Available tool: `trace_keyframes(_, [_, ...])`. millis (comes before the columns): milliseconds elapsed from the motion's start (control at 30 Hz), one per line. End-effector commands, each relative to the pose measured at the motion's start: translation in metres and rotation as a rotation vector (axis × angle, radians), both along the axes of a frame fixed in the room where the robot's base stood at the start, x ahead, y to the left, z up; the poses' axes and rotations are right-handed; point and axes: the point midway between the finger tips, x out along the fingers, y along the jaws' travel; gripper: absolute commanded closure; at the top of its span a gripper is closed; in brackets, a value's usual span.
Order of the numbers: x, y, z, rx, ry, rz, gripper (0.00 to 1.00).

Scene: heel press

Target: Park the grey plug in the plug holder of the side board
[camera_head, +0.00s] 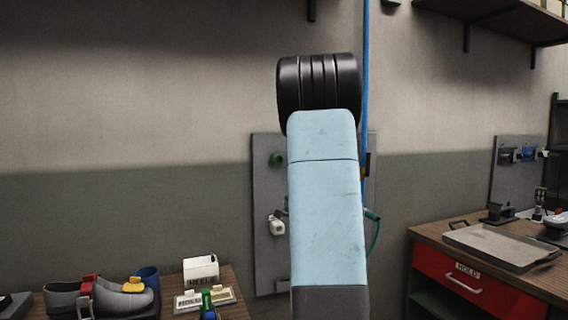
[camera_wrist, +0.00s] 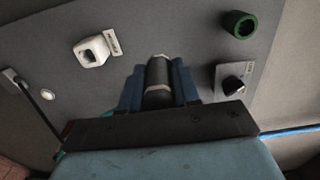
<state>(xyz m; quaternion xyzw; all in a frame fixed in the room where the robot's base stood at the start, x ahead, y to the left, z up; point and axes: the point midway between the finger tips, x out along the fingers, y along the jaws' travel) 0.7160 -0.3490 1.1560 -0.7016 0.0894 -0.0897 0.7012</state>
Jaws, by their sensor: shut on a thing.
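My gripper (camera_wrist: 158,85) is shut on the grey plug (camera_wrist: 158,75), a dark grey cylinder with a paler end, between blue fingers in the wrist view. The side board (camera_head: 267,250) is an upright grey panel at the wall, partly hidden by my arm in the head view. In the wrist view, the board carries a white square socket (camera_wrist: 92,50) beside a small label and a green ring (camera_wrist: 240,24). The plug appears in front of the board between these two. The labels are unreadable, so I cannot tell which fitting is the plug holder. The head view hides my gripper.
A black knob (camera_wrist: 233,86) and white button (camera_wrist: 47,94) are also on the board. A blue hose (camera_head: 365,90) hangs beside my arm. A bench with shoes (camera_head: 120,298) is at lower left; a red-drawer bench (camera_head: 455,278) with a tray (camera_head: 500,246) is right.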

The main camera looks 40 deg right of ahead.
Motion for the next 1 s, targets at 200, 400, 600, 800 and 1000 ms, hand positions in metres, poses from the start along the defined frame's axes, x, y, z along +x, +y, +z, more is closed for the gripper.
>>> trace_keyframes(200, [0.0,0.0,-0.015,0.002,0.001,0.0,1.0])
trace_keyframes(400, [0.0,0.0,-0.028,0.001,0.003,0.0,1.0])
trace_keyframes(600, [0.0,0.0,-0.041,0.001,0.002,0.0,1.0])
trace_keyframes(800, [0.0,0.0,-0.053,0.001,0.001,0.0,1.0])
trace_keyframes(1000, [0.0,0.0,-0.067,0.001,0.002,0.001,1.0])
